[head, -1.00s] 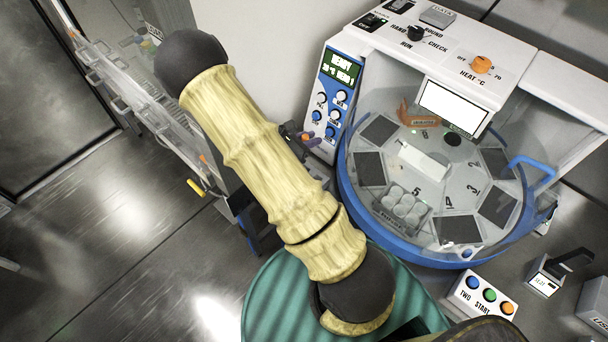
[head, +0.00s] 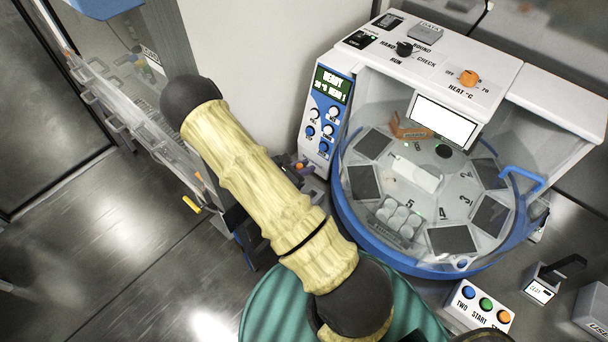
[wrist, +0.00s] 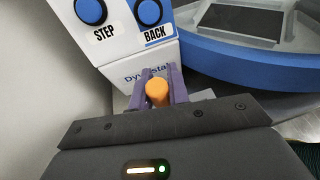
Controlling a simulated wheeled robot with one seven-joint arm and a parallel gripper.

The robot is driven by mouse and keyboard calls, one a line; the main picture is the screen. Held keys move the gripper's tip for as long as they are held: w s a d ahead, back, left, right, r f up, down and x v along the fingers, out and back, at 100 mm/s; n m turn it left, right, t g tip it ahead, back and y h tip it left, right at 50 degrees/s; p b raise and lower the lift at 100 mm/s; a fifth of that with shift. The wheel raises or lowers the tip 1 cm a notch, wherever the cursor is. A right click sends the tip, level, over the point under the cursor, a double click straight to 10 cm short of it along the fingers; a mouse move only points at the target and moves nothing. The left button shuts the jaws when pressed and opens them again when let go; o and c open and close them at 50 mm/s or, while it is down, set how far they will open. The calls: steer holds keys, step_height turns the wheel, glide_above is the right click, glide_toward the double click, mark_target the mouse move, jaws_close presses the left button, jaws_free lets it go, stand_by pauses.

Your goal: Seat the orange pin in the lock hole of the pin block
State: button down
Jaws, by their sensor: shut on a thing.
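In the wrist view my gripper (wrist: 161,82) has its two purple fingers closed on the orange pin (wrist: 157,93). The pin's rounded orange top shows between the fingers; its lower end is hidden. The gripper is close in front of the white machine body, below the STEP and BACK buttons. In the head view the pin (head: 300,166) is a small orange spot beside the foot of the machine's control panel, partly behind my arm. I cannot make out the pin block or its lock hole in either view.
The machine's blue-rimmed round chamber (head: 372,245) stands right of the gripper. Its control panel (head: 325,118) is just beside the gripper. A two-start button box (head: 478,306) sits at lower right. A rack with a yellow handle (head: 191,204) is at left.

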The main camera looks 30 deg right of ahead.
steer(key=shift+f+p, duration=0.4)
steer(key=shift+f, duration=1.7)
steer(key=shift+f, duration=0.2)
steer(key=c, duration=1.3)
jaws_free()
steer(key=shift+c, duration=0.2)
steer(key=shift+r, duration=0.2)
steer(key=shift+a, duration=0.15)
steer(key=b+v, duration=0.3)
steer(key=v, duration=0.8)
steer(key=shift+a+r, duration=0.15)
steer(key=shift+a, duration=0.15)
